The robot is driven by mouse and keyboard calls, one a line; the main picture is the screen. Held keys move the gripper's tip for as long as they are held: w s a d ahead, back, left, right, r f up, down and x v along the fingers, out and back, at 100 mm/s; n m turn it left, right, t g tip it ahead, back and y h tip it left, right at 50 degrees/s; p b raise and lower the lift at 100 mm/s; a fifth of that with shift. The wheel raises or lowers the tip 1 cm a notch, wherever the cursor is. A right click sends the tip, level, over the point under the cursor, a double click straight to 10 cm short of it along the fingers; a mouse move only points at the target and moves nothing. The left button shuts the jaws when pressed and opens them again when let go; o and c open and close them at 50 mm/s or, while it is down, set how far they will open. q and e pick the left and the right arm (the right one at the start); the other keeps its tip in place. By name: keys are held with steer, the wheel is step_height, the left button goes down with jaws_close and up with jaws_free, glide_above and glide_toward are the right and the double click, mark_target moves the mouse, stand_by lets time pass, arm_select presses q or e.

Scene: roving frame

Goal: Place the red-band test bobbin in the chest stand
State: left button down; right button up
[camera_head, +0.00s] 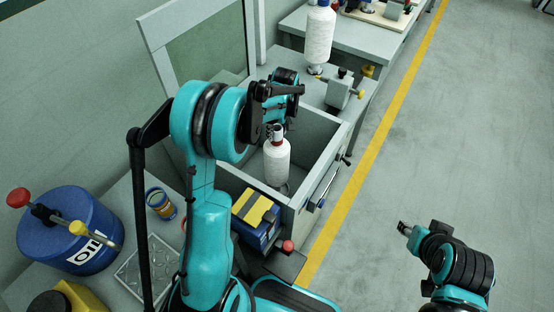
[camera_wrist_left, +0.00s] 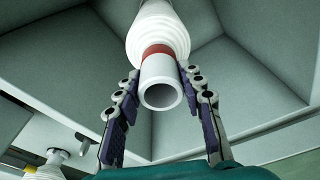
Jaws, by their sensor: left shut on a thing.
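The red-band test bobbin (camera_head: 277,163) is white and hangs upright inside the open grey chest (camera_head: 328,128). Its red band and hollow tube end (camera_wrist_left: 160,85) show in the left wrist view. My left gripper (camera_head: 277,130) is shut on the tube at the bobbin's top, with one finger on each side (camera_wrist_left: 157,95). The chest stand is mostly hidden; a small part may show by the bobbin's lower end, and I cannot tell whether they touch. My right gripper (camera_head: 404,228) is over the floor at the right, away from the chest; its jaw opening is unclear.
The chest's raised lid (camera_head: 200,50) stands behind my left arm. Another white bobbin (camera_head: 319,38) stands upright on the bench beyond, near a grey clamp-like device (camera_head: 343,90). A blue oil drum (camera_head: 70,230) and a blue-yellow box (camera_head: 256,215) are nearer.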

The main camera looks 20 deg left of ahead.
mark_target(277, 142)
arm_select(q)
steer(key=shift+f+b, duration=0.95)
steer(key=shift+f, duration=2.1)
steer(key=shift+f, duration=0.15)
steer(key=c, duration=1)
jaws_free()
steer(key=shift+o, duration=0.2)
